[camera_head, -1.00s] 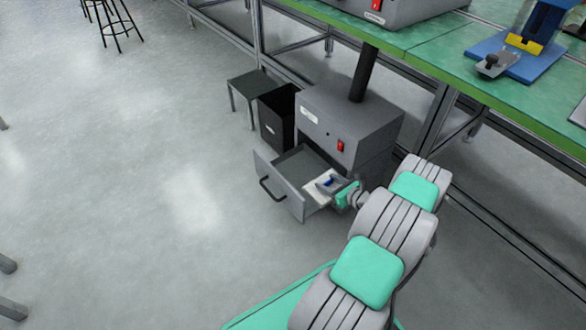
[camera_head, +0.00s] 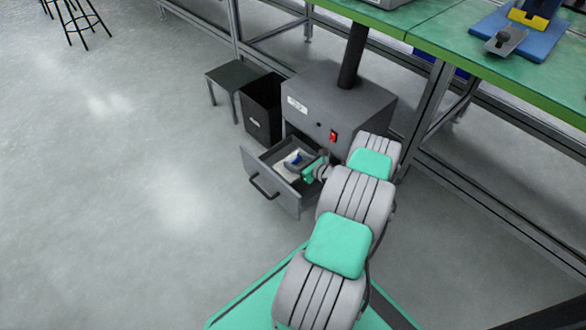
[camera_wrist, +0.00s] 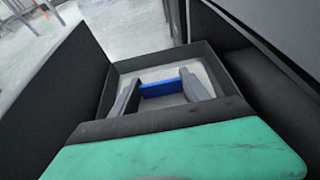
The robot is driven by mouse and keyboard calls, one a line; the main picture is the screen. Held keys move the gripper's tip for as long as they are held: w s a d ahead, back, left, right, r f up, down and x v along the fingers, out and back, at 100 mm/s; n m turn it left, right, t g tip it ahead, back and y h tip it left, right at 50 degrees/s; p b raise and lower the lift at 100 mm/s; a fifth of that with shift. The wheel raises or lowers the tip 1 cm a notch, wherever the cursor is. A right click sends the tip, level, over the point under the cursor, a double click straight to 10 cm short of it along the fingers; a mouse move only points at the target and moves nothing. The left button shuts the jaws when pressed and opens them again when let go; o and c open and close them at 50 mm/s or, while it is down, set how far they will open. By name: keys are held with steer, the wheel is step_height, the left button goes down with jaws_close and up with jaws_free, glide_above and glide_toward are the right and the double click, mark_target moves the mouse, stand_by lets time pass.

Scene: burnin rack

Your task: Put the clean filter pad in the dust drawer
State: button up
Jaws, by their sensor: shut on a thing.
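The dust drawer (camera_head: 262,184) is pulled out of a grey cabinet low on the floor; its dark walls (camera_wrist: 225,72) surround the pad in the wrist view. The filter pad (camera_head: 288,165) is pale with a blue grip. In the wrist view the pad (camera_wrist: 165,66) lies between the drawer walls, with its blue grip (camera_wrist: 161,88) between my fingers. My gripper (camera_wrist: 160,86) is shut on this grip, reaching over the drawer's side wall. In the head view my gripper (camera_head: 301,162) is partly hidden. I cannot tell whether the pad touches the drawer floor.
The grey cabinet (camera_head: 345,105) with a red switch stands behind the drawer. A black bin (camera_head: 262,108) and a small dark stool (camera_head: 231,76) stand to its left. A green-topped bench (camera_head: 450,45) is above right.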

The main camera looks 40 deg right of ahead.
step_height(320, 180, down, 3)
steer(key=shift+a+f+b, duration=0.1)
steer(key=shift+f+b, duration=0.1)
steer(key=shift+b, duration=0.7)
steer(key=shift+r, duration=0.2)
steer(key=shift+f, duration=0.2)
steer(key=o, duration=1.4)
steer(key=shift+r, duration=0.2)
steer(key=p+v, duration=0.5)
steer(key=v, duration=0.6)
steer(key=shift+s+r, duration=0.25)
steer(key=shift+s, duration=0.2)
